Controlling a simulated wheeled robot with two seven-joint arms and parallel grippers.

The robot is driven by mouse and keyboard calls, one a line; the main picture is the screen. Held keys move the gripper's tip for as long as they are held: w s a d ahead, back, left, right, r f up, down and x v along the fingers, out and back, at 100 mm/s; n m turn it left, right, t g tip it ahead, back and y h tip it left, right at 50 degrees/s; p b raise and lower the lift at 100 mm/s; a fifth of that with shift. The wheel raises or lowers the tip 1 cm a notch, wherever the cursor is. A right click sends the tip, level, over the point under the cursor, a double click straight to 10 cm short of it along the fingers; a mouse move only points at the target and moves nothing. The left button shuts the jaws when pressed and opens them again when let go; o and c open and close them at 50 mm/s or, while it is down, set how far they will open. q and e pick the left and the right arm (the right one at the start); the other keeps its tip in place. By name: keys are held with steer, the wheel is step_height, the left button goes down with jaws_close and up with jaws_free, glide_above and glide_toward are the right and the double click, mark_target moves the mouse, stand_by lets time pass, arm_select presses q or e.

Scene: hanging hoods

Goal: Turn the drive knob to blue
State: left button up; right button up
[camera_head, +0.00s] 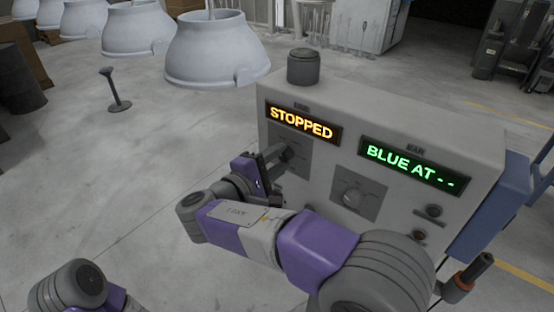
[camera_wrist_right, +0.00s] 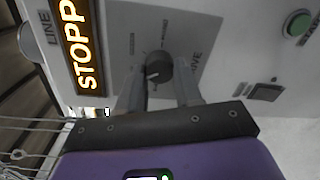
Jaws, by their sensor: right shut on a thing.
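The drive knob (camera_wrist_right: 158,66) is a round dark grey knob with a pale pointer mark on a grey plate lettered DRIVE, in the right wrist view. My right gripper (camera_wrist_right: 159,82) has one finger on each side of it and is shut on it. In the head view my right gripper (camera_head: 274,158) reaches the panel below the orange STOPPED display (camera_head: 302,122), and the knob is mostly hidden behind it. A green display (camera_head: 411,165) reads "BLUE AT - -". My left gripper is not in view.
Several pale hoods (camera_head: 216,50) hang at the back left. A small black stand (camera_head: 116,92) is on the open floor.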

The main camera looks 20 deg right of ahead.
steer(key=o, duration=1)
steer(key=shift+o, duration=0.2)
steer(key=shift+a, duration=0.1)
steer(key=v, duration=0.7)
steer(key=shift+s+a, duration=0.2)
steer(key=shift+f, duration=0.1)
